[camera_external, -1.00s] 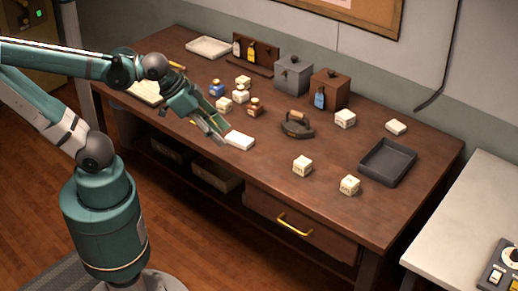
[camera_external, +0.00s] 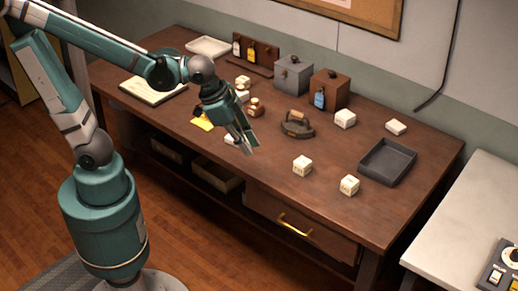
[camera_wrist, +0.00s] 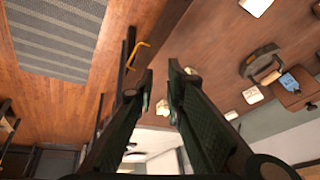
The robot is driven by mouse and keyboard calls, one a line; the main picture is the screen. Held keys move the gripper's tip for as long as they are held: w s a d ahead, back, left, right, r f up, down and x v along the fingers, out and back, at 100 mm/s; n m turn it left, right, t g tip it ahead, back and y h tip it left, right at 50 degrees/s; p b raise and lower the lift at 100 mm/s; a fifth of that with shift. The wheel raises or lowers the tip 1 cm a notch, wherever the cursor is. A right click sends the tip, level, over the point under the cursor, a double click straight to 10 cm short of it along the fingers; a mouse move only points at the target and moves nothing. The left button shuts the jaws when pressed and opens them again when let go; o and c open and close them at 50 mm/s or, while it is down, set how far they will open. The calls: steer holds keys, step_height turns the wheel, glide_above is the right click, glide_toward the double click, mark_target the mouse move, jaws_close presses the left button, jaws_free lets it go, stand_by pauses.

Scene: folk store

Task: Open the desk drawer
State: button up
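The wooden desk (camera_external: 225,165) has a drawer (camera_external: 335,243) low in its front right side, and its front looks flush with the desk. A yellow bar handle (camera_external: 294,223) runs across the drawer front. The handle also shows in the wrist view (camera_wrist: 138,53), left of the fingertips. My gripper (camera_external: 248,145) is above the desktop, up and left of the handle and apart from it. In the wrist view my gripper (camera_wrist: 160,78) has its two dark fingers parted with nothing between them, so it is open.
White blocks (camera_external: 302,166), a black iron (camera_external: 296,124) and a grey tray (camera_external: 388,161) stand on the desktop. Open shelves with boxes (camera_external: 216,176) are left of the drawer. The floor (camera_external: 185,240) before the drawer is clear. A pale table (camera_external: 455,220) stands at right.

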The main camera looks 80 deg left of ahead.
steer(key=w+d+f+m+g+p, duration=0.1)
steer(key=w+d+f+m+g, duration=0.15)
steer(key=w+d+f, duration=0.4)
steer(key=m+y+p, duration=0.1)
steer(key=m+y, duration=0.1)
steer(key=m, duration=0.1)
glide_toward(291, 227)
steer(key=shift+w+a+r+g, duration=0.15)
steer(key=shift+w+a+g, duration=0.05)
steer(key=shift+w+g, duration=0.3)
stand_by(0.5)
steer(key=shift+b+x, duration=0.65)
steer(key=shift+x, duration=3.25)
steer(key=shift+d, duration=0.15)
jaws_close()
steer(key=shift+s, duration=0.1)
